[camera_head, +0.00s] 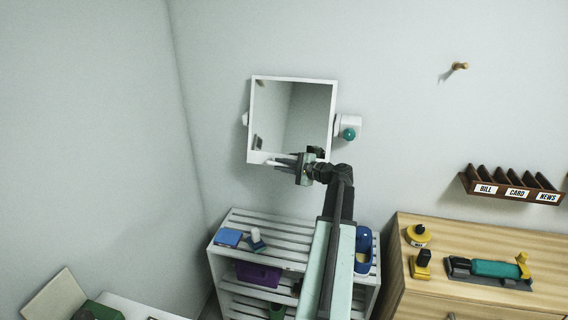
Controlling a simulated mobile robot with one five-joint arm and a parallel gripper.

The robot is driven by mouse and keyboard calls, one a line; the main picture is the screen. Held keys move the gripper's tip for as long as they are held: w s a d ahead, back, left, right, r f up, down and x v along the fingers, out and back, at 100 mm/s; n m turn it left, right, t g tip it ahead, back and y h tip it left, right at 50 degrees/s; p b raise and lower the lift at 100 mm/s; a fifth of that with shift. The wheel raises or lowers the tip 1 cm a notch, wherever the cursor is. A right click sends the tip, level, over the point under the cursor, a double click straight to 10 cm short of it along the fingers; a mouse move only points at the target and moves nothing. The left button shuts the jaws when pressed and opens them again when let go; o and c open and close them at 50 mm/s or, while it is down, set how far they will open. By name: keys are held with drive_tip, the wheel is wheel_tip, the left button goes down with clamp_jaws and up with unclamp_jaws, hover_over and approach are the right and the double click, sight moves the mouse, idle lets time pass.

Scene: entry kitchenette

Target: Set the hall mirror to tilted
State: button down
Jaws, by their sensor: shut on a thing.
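The hall mirror (292,118) has a white frame and hangs on the wall between two side brackets. A white mount with a teal knob (349,134) is at its right side. The mirror looks slightly skewed in this view; how far it tilts is hard to tell. My gripper (282,162) is at the mirror's lower edge, its fingers pointing left along the bottom of the frame. It is shut on the mirror's lower part, though the exact contact is small and partly hidden by the gripper itself.
Below is a white slatted shelf (273,226) with a blue box (228,238), a purple bin (258,274) and a blue container (363,240). A wooden dresser (470,240) stands at the right, under a letter rack (511,190). A wall peg (459,66) is at upper right.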

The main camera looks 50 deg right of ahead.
drive_tip(key=c, duration=1.4)
unclamp_jaws()
drive_tip(key=shift+r, duration=0.15)
drive_tip(key=shift+o, duration=0.2)
drive_tip(key=shift+d, duration=0.1)
drive_tip(key=shift+s, duration=0.1)
drive_tip(key=s, duration=0.5)
drive_tip(key=s+r+p, duration=0.1)
drive_tip(key=s, duration=0.1)
drive_tip(key=shift+s+d, duration=0.15)
drive_tip(key=shift+s, duration=0.15)
